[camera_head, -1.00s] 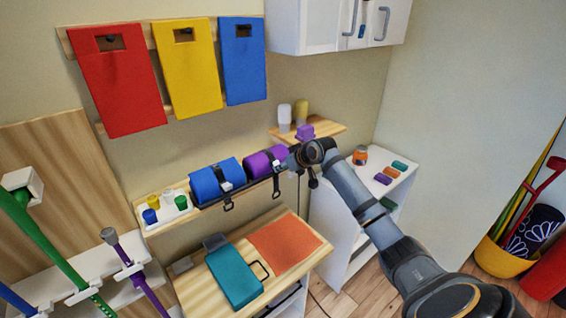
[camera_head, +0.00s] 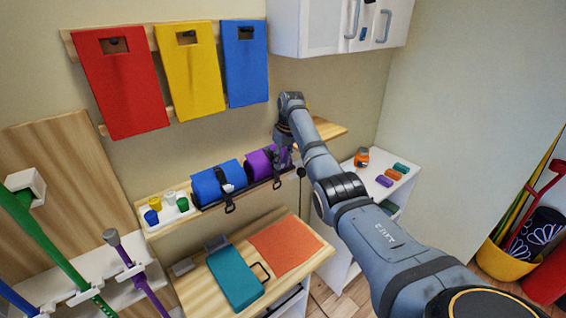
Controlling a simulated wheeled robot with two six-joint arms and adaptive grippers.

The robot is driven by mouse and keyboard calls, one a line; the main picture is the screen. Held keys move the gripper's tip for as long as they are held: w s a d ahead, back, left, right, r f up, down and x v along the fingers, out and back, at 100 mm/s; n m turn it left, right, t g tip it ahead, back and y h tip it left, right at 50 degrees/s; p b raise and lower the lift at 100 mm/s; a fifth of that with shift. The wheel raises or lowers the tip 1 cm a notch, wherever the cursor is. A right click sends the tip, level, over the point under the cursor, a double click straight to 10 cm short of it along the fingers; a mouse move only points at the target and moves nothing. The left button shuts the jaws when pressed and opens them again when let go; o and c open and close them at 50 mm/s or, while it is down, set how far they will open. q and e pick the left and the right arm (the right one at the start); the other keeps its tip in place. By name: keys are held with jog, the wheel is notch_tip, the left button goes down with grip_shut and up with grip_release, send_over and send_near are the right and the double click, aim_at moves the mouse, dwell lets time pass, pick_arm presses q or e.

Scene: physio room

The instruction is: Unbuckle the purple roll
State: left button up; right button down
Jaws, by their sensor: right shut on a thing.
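The purple roll (camera_head: 258,162) lies on the wooden wall shelf, just right of the blue roll (camera_head: 213,184). A dark strap (camera_head: 276,172) runs around the purple roll and hangs over the shelf's front edge. My right gripper (camera_head: 284,156) points down at the right part of the purple roll, at its strap. It is shut on the strap's buckle; the fingertips and the buckle are small and partly hidden by the gripper. My left gripper is out of view.
A white tray with coloured cups (camera_head: 169,211) stands left of the rolls. Below, a wooden top (camera_head: 213,292) holds a teal pad (camera_head: 235,279) and an orange mat (camera_head: 285,247). A white cabinet (camera_head: 310,28) hangs above right. An orange jar (camera_head: 361,157) stands right.

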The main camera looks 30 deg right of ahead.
dwell(0.4)
jog(key=c, duration=1.1)
grip_release()
jog(key=shift+w, duration=0.15)
jog(key=shift+r, duration=0.15)
jog(key=r, duration=0.3)
jog(key=s+r, duration=0.1)
jog(key=r, duration=0.3)
jog(key=s+r, duration=0.1)
jog(key=r, duration=0.3)
jog(key=shift+r, duration=0.25)
